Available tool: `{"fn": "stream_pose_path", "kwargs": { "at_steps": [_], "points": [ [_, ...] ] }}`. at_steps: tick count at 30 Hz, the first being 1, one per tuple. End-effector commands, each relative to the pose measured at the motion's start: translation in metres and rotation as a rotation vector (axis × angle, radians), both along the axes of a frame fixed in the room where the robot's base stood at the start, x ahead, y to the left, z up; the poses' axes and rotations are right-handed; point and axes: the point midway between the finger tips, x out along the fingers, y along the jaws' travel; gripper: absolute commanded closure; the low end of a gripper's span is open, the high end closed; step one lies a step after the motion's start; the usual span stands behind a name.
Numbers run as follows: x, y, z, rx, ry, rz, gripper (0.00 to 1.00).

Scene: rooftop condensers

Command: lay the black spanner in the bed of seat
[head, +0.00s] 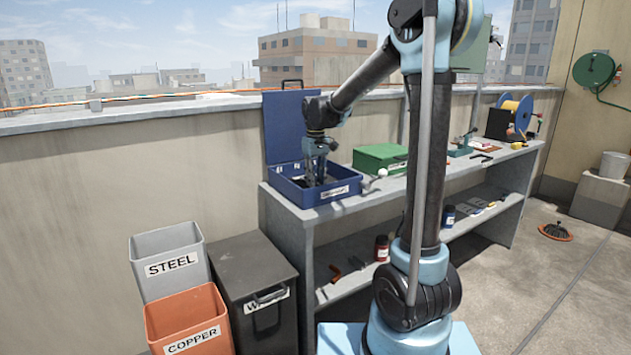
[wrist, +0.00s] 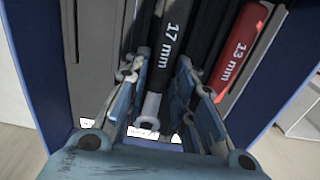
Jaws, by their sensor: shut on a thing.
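The black spanner (wrist: 170,45), marked 17 mm, lies between the fingers of my gripper (wrist: 158,78) in the wrist view. My gripper is shut on it, with its pale end showing between the fingers. In the head view my gripper (head: 317,178) points down into the open blue toolbox (head: 312,193). A red spanner (wrist: 238,55), marked 13 mm, lies in the toolbox to the right of the black one. Grey beds (wrist: 97,55) line the toolbox, with white labels at their near ends. I cannot read which is seat, nor tell whether the black spanner is lifted.
The toolbox's raised lid (head: 288,125) stands behind my gripper. A green box (head: 380,158) is beside the toolbox on the grey bench (head: 425,187). STEEL (head: 170,262) and COPPER (head: 190,325) bins and a dark lidded bin (head: 250,275) stand at the bench's left end.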

Motion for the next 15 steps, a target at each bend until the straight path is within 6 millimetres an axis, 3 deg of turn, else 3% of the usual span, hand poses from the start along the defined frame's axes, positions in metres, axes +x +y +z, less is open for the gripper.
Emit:
{"fn": "stream_pose_path", "kwargs": {
  "at_steps": [5, 6, 8, 15],
  "points": [
    [-0.0017, -0.0004, -0.0029, 0.0, 0.001, 0.0, 1.0],
    [-0.0017, -0.0004, -0.003, 0.0, 0.002, 0.0, 0.69],
    [-0.0019, -0.0004, -0.0032, 0.0, 0.002, 0.0, 0.56],
    [-0.0018, -0.0004, -0.0025, -0.001, 0.001, 0.0, 0.53]
  ]
}}
